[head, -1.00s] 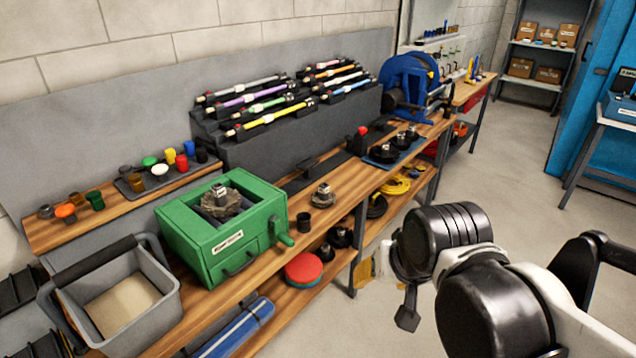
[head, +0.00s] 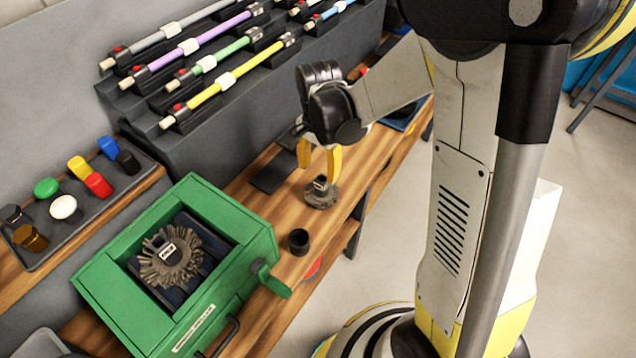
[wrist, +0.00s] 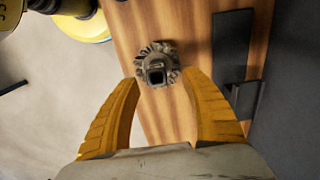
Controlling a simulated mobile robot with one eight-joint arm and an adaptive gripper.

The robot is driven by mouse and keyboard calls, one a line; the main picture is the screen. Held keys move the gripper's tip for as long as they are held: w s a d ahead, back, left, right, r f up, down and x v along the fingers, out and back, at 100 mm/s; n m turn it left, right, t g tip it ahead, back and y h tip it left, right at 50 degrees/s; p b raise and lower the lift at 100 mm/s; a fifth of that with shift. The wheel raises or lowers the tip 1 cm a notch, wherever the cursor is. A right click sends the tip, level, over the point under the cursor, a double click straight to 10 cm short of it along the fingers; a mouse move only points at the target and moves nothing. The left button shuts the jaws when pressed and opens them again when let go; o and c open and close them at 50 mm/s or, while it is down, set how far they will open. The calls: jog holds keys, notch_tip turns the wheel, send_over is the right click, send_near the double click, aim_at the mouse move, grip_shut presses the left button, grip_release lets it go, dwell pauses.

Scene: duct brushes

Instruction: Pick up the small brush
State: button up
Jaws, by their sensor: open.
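The small brush (head: 320,192) stands upright on the wooden bench, a round grey bristle head with a dark socket on top. In the wrist view the small brush (wrist: 156,65) lies just beyond the fingertips, roughly centred between them. My gripper (head: 320,160) has yellow fingers and hangs above the brush, pointing down. In the wrist view my gripper (wrist: 163,80) is open, with nothing between its fingers. A larger brush (head: 170,257) sits in the green box (head: 218,207) to the left.
A small black cup (head: 299,241) stands near the bench's front edge, close to the small brush. A dark flat plate (head: 272,172) lies behind it. The rack of coloured poles (head: 160,130) rises at the back. Bare wood (head: 245,160) shows between.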

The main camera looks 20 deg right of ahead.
aim_at(322, 185)
jog(key=f+b, duration=0.1)
jog(key=f, duration=0.1)
jog(key=f+b, duration=0.1)
jog(key=f, duration=0.1)
jog(key=f+b, duration=0.1)
jog(key=f, duration=0.2)
jog(key=shift+s+d+f, duration=0.1)
jog(key=shift+d, duration=0.25)
jog(key=shift+c, duration=0.4)
grip_shut()
